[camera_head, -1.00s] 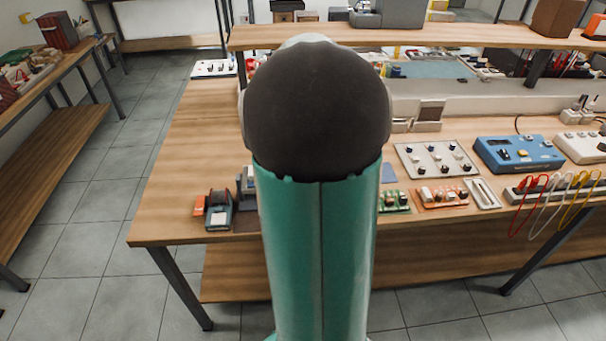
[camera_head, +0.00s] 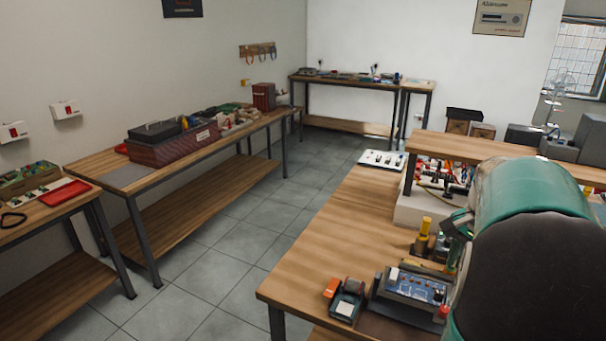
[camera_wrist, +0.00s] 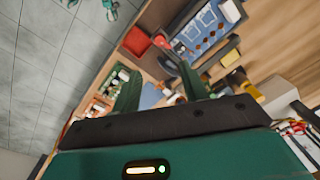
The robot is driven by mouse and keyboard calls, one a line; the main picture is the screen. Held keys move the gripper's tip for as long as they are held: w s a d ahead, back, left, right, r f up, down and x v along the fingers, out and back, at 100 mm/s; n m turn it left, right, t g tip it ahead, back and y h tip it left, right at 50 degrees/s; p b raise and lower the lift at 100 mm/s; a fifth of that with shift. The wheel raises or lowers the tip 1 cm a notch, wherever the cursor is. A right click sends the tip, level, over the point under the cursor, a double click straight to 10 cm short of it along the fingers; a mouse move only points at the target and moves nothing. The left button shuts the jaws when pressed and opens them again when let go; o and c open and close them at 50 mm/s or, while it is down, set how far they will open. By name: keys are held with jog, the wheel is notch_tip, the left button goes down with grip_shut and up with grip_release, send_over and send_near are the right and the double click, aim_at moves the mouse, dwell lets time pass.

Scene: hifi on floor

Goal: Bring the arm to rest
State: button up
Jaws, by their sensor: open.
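My arm (camera_head: 535,215), green with a dark round joint, fills the right of the head view and hides part of the bench behind it. In the wrist view my gripper (camera_wrist: 157,72) has its two dark green fingers spread apart with nothing held between them. Beyond the fingers, the wooden bench top (camera_wrist: 268,45) shows tilted, with a blue panel device (camera_wrist: 207,27) and a red item (camera_wrist: 136,41) on it. I cannot tell the distance from the fingers to these things.
The near bench (camera_head: 325,235) holds a blue-panelled instrument (camera_head: 415,287), a small black-and-orange device (camera_head: 346,300) and a yellow-topped item (camera_head: 424,232). A raised shelf (camera_head: 500,153) stands behind. Another bench (camera_head: 125,178) runs along the left wall, with open tiled floor (camera_head: 215,260) between.

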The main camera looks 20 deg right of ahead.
jog(key=w+a+r+n+t, duration=0.1)
jog(key=w+a+n, duration=0.1)
jog(key=a, duration=0.4)
jog(key=w+a+r+n, duration=0.1)
jog(key=a+r+n, duration=0.1)
jog(key=a, duration=0.3)
jog(key=s+a+n+t, duration=0.2)
jog(key=a+n, duration=0.4)
jog(key=a, duration=0.6)
jog(key=s+a+f+n+t, duration=0.1)
jog(key=a+n, duration=0.5)
jog(key=a, duration=0.7)
jog(key=shift+s+a+n+t, duration=0.15)
jog(key=shift+s+n+t, duration=0.15)
jog(key=shift+s+t, duration=0.55)
jog(key=shift+s+f+g, duration=0.1)
jog(key=shift+s+g, duration=0.15)
jog(key=shift+c, duration=0.8)
jog(key=shift+d, duration=0.25)
